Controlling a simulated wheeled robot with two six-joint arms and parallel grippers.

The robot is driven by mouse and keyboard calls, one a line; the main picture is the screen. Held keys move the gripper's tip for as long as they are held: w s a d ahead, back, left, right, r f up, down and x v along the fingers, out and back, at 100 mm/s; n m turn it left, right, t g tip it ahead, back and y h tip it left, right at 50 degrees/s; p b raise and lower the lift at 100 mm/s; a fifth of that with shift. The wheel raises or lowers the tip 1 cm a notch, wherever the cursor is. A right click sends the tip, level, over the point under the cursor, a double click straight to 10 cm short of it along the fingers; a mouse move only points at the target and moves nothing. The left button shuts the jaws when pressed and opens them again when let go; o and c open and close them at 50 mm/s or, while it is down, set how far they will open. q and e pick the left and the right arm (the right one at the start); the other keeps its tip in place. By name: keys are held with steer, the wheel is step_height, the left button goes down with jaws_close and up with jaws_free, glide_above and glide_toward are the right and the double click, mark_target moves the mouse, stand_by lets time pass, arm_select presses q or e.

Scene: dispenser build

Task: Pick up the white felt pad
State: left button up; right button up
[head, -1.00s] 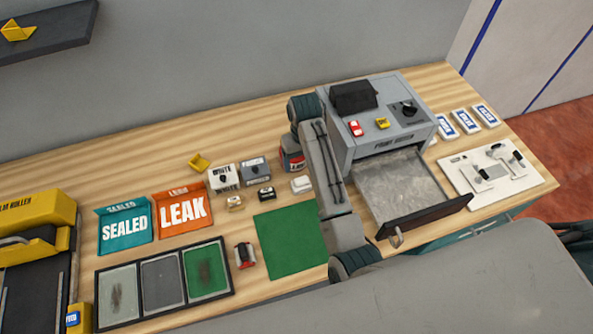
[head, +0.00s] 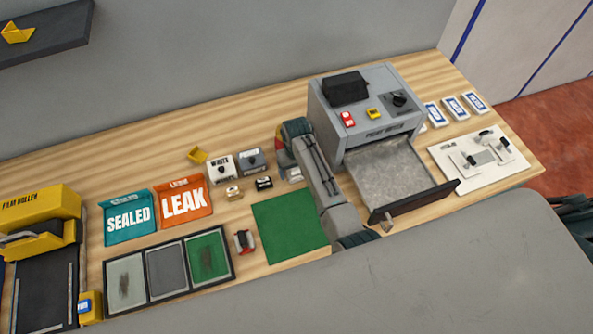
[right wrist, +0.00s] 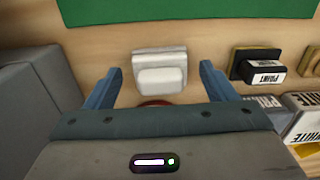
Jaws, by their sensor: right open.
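The white felt pad (right wrist: 160,72) is a small white block with a paler raised part, lying on the wooden bench just off the green mat's edge. It also shows in the head view (head: 294,175), close to my right arm. My right gripper (right wrist: 161,68) is open, with one blue finger on each side of the pad. I see no clear contact between fingers and pad. In the head view my right arm partly hides the gripper. My left gripper is not in view.
A black-topped stamp block (right wrist: 262,68) sits beside the pad, with white-labelled blocks (head: 221,166) nearby. The green mat (head: 290,226) is bare. A grey machine (head: 365,110) with an open drawer (head: 395,180) stands right of my arm.

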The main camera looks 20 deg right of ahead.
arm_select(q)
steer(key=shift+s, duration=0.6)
arm_select(e)
steer(key=c, duration=1.1)
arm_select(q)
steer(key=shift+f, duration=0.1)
arm_select(e)
steer(key=shift+o, duration=0.2)
